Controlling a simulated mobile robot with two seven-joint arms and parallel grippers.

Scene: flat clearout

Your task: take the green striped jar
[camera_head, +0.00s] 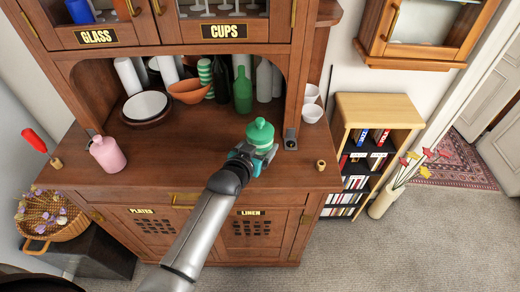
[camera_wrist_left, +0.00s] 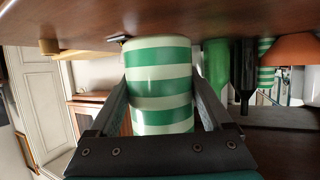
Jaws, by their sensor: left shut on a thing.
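The green striped jar (camera_head: 260,136) has a green lid and stands upright at the counter's right front. In the left wrist view, which is upside down, its green and white bands (camera_wrist_left: 160,82) fill the space between the fingers. My left gripper (camera_head: 254,152) is shut on the jar, one finger on each side (camera_wrist_left: 160,105). I cannot tell whether the jar's base touches the counter. My right gripper is not in view.
The wooden counter (camera_head: 190,160) holds a pink bottle (camera_head: 107,154) at left and a small cork-like piece (camera_head: 321,165) at right. Behind, the alcove holds a green bottle (camera_head: 242,90), an orange bowl (camera_head: 188,92) and another green striped item (camera_head: 205,71). The counter's middle is clear.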

